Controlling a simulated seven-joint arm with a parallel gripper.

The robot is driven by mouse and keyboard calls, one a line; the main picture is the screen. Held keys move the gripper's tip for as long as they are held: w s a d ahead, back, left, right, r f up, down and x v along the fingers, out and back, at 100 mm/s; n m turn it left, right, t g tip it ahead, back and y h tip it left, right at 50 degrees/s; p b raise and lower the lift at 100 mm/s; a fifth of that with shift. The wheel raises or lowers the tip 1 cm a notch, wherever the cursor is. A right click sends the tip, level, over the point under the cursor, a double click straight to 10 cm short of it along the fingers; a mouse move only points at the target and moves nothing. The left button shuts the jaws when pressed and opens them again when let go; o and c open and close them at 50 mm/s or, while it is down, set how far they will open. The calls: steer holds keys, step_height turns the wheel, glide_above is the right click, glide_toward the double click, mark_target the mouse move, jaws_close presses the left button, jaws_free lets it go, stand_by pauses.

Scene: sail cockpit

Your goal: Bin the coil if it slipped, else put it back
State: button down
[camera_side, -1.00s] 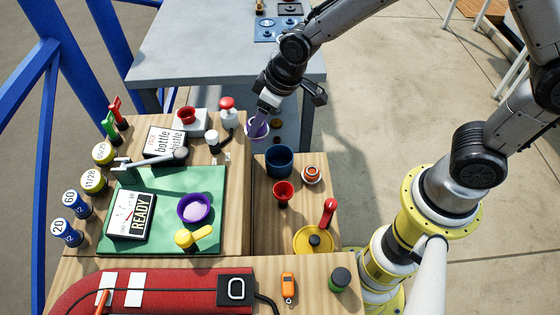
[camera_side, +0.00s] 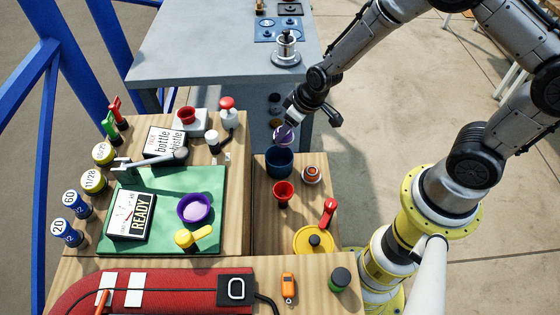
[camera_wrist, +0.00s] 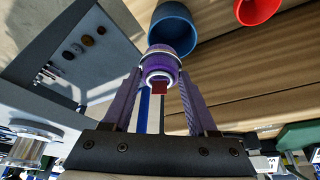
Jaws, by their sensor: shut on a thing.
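My gripper (camera_side: 287,126) is shut on a purple coil (camera_side: 282,138) with a pale band. In the wrist view the coil (camera_wrist: 163,66) sits between the two fingertips (camera_wrist: 162,82), with a small dark red part below it. The coil hangs in the air near the dark blue cup-like bin (camera_side: 279,163). In the wrist view the bin (camera_wrist: 172,24) lies just beyond the coil, and the coil's edge overlaps its near rim in the picture. I cannot tell the height between them. The bin's inside is mostly hidden.
A red cup (camera_side: 283,193) and an orange-and-white ring (camera_side: 311,174) stand near the bin. A yellow disc (camera_side: 314,240) with a red-handled thing is nearer the front. A READY sign (camera_side: 130,216) and purple bowl (camera_side: 195,208) rest on the green mat (camera_side: 168,184). A grey table (camera_side: 190,60) stands behind.

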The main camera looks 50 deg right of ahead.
steer(key=shift+f, duration=0.4)
steer(key=shift+c, duration=0.6)
jaws_free()
steer(key=v, duration=1.4)
